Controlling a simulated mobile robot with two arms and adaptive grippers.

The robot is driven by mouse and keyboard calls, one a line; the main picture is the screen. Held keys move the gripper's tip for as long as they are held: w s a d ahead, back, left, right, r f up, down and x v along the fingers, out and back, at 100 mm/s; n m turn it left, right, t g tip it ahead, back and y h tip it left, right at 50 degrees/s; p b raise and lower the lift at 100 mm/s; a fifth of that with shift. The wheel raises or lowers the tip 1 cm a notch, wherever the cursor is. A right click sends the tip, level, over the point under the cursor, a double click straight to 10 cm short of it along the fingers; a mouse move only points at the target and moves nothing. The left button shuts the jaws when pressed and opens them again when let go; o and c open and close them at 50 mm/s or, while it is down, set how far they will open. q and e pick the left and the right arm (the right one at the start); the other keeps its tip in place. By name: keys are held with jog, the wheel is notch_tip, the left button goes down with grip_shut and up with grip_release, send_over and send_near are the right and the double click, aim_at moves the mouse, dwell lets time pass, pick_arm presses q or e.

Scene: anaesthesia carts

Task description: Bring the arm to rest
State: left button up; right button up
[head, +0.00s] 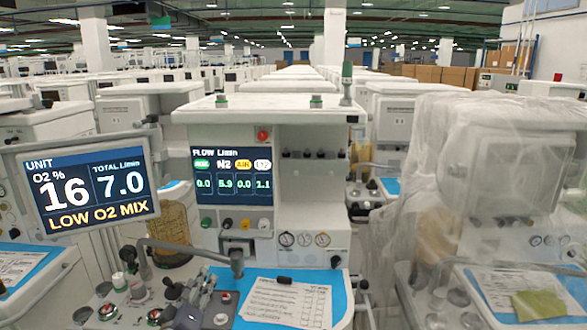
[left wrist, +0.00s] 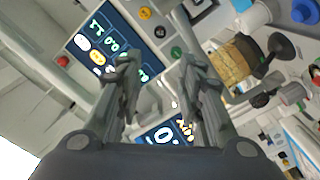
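My left gripper (head: 195,288) shows at the bottom of the head view, in front of the middle cart and left of its paper checklist (head: 288,303). In the left wrist view its two grey fingers (left wrist: 157,72) stand apart with nothing between them. Behind them show the cart's flow screen (left wrist: 103,45), the tan canister (left wrist: 238,62) and part of the unit screen (left wrist: 165,134). In the head view the flow screen (head: 232,176) reads 0.0, 5.9, 0.0 and 1.1. The unit screen (head: 88,187) reads O2 16, total 7.0, LOW O2 MIX. My right gripper is out of view.
The tan canister (head: 170,229) and a bent grey tube (head: 185,250) are close behind the left gripper. A cart under clear plastic (head: 490,170) stands at the right. Rows of similar carts fill the hall behind.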

pick_arm(q)
jog(key=s+d+f+m+g+h, duration=0.15)
jog(key=s+f+m+g, duration=0.25)
jog(key=s+f, duration=0.4)
jog(key=s+d+f+m+g, duration=0.2)
jog(key=s+f+m+g, duration=0.15)
jog(key=s+f, duration=0.55)
jog(key=s+a+f+m+g+y, duration=0.15)
jog(key=s+m+g, duration=0.4)
jog(key=s, duration=1.75)
notch_tip(320, 180, down, 26)
jog(key=s+n+g, duration=0.1)
jog(key=n+g, duration=0.1)
jog(key=g, duration=0.1)
jog(key=s+a+f+g, duration=0.1)
jog(key=s+a+f, duration=0.2)
jog(key=s+f, duration=1.3)
jog(key=shift+s+y, duration=0.3)
jog(key=shift+s, duration=0.3)
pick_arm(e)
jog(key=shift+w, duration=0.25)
